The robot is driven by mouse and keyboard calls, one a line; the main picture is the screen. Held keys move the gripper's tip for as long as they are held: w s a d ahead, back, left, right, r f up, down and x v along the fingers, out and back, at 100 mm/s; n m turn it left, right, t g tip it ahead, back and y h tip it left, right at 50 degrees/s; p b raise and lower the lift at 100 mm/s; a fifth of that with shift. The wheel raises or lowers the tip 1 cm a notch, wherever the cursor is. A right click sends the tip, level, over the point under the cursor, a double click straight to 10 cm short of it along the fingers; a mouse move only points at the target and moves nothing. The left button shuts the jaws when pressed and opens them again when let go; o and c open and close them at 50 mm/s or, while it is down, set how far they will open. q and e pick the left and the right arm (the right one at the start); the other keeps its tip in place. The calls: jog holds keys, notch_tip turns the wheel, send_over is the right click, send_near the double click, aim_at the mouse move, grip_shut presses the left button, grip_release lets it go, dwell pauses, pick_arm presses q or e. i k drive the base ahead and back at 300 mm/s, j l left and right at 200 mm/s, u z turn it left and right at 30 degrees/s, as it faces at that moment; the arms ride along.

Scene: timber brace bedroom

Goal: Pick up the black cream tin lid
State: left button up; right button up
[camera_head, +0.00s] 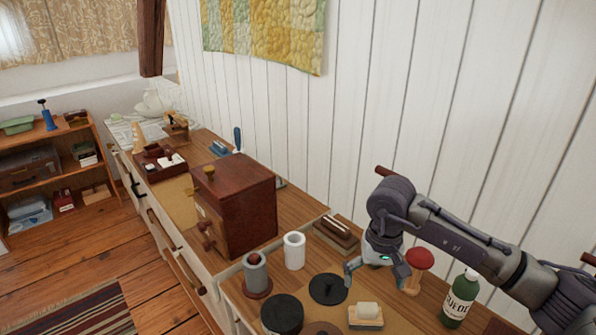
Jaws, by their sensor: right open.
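A flat black disc, seemingly the black cream tin lid (328,289), lies on the wooden dresser top (235,292) near its front. A round black tin (282,315) stands in front of it to the left. My right gripper (376,278) comes in from the right, open with its fingers spread. It is just right of the lid, and its left finger is close to the lid's right edge. I cannot tell how high the fingers are above the top. My left gripper is not in view.
Close by stand a white cylinder (294,251), a grey roller-like object (256,275), a soap block on a wooden dish (366,316), a red-topped wooden piece (418,268) and a green bottle (459,299). A dark wooden box (236,205) and a white plank wall (340,130) stand behind.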

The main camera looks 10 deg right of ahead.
aim_at(326, 289)
jog(key=k+j, duration=0.5)
jog(key=k, duration=0.15)
jog(key=k+j, duration=0.5)
jog(key=k, duration=0.2)
